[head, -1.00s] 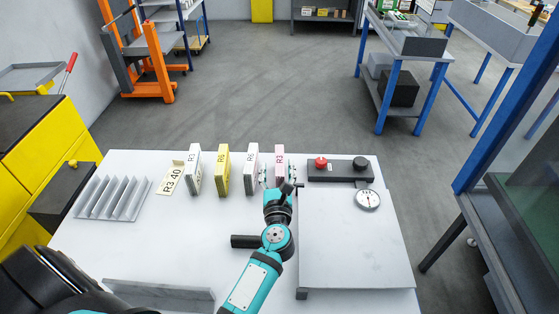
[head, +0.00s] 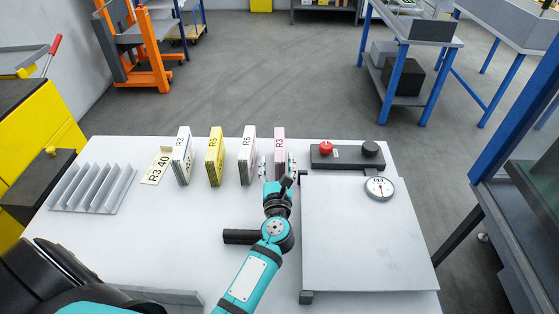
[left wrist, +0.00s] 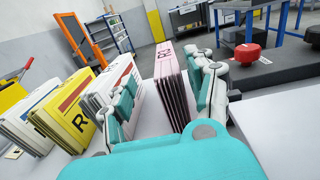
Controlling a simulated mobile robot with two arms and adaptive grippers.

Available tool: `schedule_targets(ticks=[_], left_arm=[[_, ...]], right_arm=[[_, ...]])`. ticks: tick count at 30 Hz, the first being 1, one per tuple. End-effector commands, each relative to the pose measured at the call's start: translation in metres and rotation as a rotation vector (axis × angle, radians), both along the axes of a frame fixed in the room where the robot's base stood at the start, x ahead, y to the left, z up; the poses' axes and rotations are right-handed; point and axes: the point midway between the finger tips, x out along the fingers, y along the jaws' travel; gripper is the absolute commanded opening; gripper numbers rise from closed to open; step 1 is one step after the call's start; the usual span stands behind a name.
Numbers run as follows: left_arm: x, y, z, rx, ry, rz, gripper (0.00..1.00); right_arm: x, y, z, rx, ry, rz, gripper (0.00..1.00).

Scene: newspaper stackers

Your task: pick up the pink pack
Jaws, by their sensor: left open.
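The pink pack (head: 280,145), marked R3, stands upright on the white table, rightmost in the row of packs. In the left wrist view the pink pack (left wrist: 168,65) rises between the two fingers, with its layered edges facing the camera. My left gripper (head: 277,168) is open, with one finger on each side of the pack. In the wrist view the left gripper (left wrist: 165,95) has its right finger close to the pack and a wider gap on the left. I cannot tell whether either finger touches it. The pack's lower part is hidden by the gripper. My right gripper is not in view.
A white pack (head: 248,150) stands just left of the gripper, then a yellow pack (head: 215,155) and another white one (head: 181,160). A slotted grey rack (head: 95,188) is at left. A scale plate (head: 360,240) and a dark box with a red button (head: 326,148) are at right.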

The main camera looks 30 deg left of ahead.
Motion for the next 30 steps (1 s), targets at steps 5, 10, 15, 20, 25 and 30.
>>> schedule_targets(ticks=[5, 10, 15, 20, 25, 30], left_arm=[[0.018, 0.009, 0.003, 0.002, -0.001, 0.001, 0.56], [0.039, 0.015, 0.003, 0.003, -0.002, 0.001, 0.56], [0.061, 0.024, 0.001, 0.003, -0.002, 0.0, 0.56], [0.068, 0.028, 0.0, 0.0, -0.001, 0.001, 0.56], [0.067, 0.027, 0.0, 0.0, -0.001, 0.001, 0.56], [0.067, 0.027, 0.0, 0.0, -0.001, 0.001, 0.34]], right_arm=[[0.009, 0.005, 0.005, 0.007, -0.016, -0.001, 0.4], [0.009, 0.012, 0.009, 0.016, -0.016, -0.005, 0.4], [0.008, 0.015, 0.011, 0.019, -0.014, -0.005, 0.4], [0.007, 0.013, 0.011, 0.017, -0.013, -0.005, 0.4], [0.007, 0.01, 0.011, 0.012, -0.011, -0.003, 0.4], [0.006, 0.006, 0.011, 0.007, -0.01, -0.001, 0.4]])
